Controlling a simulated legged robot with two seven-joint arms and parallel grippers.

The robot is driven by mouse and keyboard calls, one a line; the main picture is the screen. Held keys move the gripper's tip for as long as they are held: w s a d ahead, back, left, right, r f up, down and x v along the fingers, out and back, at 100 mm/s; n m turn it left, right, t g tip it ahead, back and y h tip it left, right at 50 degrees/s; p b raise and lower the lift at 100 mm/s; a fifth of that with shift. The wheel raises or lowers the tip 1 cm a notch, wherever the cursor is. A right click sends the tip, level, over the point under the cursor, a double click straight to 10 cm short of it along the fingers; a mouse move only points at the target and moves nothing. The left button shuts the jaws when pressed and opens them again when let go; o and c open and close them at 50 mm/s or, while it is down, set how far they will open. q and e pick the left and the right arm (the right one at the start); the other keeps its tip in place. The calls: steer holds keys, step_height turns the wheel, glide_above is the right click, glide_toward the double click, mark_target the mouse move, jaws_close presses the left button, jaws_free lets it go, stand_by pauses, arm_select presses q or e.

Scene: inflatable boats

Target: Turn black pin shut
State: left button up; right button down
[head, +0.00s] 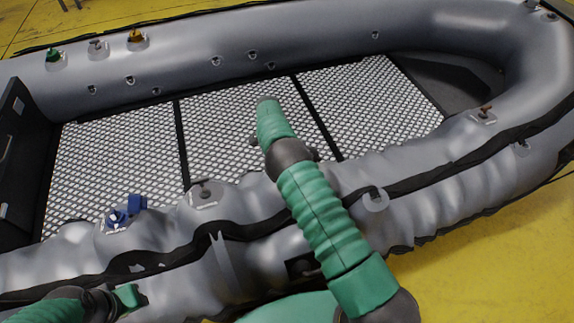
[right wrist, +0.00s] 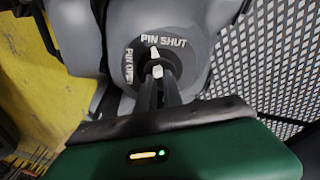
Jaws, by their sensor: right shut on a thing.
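In the right wrist view, my right gripper (right wrist: 157,82) has its two dark fingers closed together on the black pin (right wrist: 154,62). The pin stands in a round grey valve seat on the boat's tube. Its pale tip points up toward the words PIN SHUT (right wrist: 177,40). The words PIN OPEN (right wrist: 129,66) are on the left of the seat. The fingers hide most of the pin. In the head view, my right arm reaches over the near tube, and its fingertips cannot be made out. My left gripper (head: 128,297) is low at the left edge, its jaws unclear.
The grey inflatable boat (head: 200,50) has a mesh floor (head: 110,150) with dark seams. A blue valve (head: 120,216) and a grey valve (head: 205,192) sit on the near tube. A green valve (head: 54,54) and an orange valve (head: 136,36) sit on the far tube. Yellow ground surrounds the boat.

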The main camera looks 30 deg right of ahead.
steer(key=m+b, duration=0.2)
steer(key=m, duration=0.1)
steer(key=shift+a+f+g, duration=0.1)
steer(key=shift+f+g, duration=0.2)
steer(key=shift+f, duration=0.1)
steer(key=shift+w+r+m+b, duration=0.1)
steer(key=shift+m+b, duration=0.5)
steer(key=c, duration=1.5)
jaws_free()
steer(key=shift+w, duration=0.1)
steer(key=shift+r, duration=0.1)
